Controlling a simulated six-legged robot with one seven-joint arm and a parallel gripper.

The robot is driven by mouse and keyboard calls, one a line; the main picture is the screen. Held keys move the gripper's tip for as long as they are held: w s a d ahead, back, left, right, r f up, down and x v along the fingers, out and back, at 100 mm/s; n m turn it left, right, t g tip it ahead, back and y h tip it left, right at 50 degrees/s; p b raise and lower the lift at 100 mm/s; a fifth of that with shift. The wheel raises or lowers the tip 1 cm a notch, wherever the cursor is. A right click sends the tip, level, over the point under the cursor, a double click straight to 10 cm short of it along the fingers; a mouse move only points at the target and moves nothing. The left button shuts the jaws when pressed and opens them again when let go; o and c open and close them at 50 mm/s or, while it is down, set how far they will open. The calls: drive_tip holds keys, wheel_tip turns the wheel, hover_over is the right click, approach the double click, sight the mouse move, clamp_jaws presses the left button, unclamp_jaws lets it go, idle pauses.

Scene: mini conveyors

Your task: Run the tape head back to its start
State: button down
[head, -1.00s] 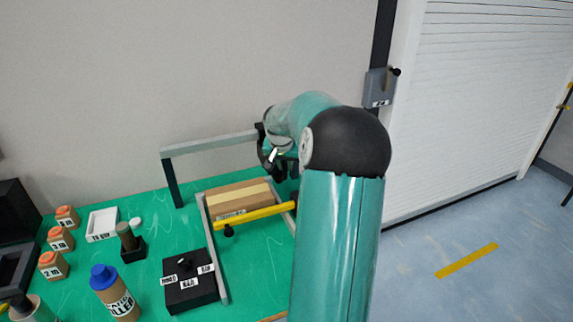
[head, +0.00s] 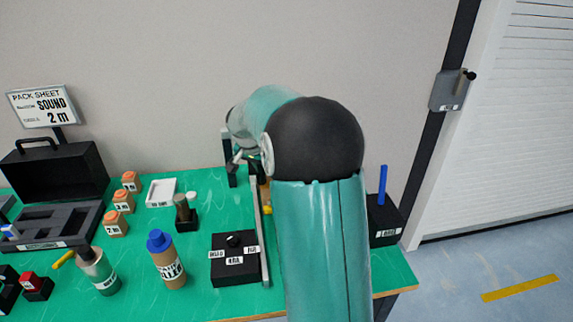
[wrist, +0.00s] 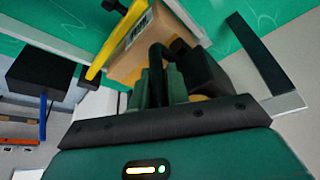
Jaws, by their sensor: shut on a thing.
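My gripper (wrist: 163,82) is shut on the black handle of the tape head (wrist: 204,72), a dark block beside the fingers in the wrist view. In the head view my gripper and the tape head are mostly hidden by my own arm. The gantry's black end post (head: 229,160) stands close to my gripper; it also shows in the wrist view (wrist: 256,52). The brown carton (wrist: 128,66) lies beside the tape head in the wrist view, and the yellow bar (wrist: 114,42) crosses beside it.
A black control box (head: 235,262) stands left of the grey rail (head: 259,225). A black box with a blue post (head: 383,190) stands at right.

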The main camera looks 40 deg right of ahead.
sight(250, 168)
drive_tip(key=shift+w+a+r, duration=0.1)
drive_tip(key=shift+w+a, duration=0.4)
drive_tip(key=shift+a, duration=0.25)
drive_tip(key=shift+w+a, duration=0.45)
drive_tip(key=shift+a, duration=0.3)
drive_tip(key=c, duration=1.4)
unclamp_jaws()
drive_tip(key=v, duration=1.3)
drive_tip(key=shift+a+r, duration=0.2)
drive_tip(key=shift+r, duration=0.15)
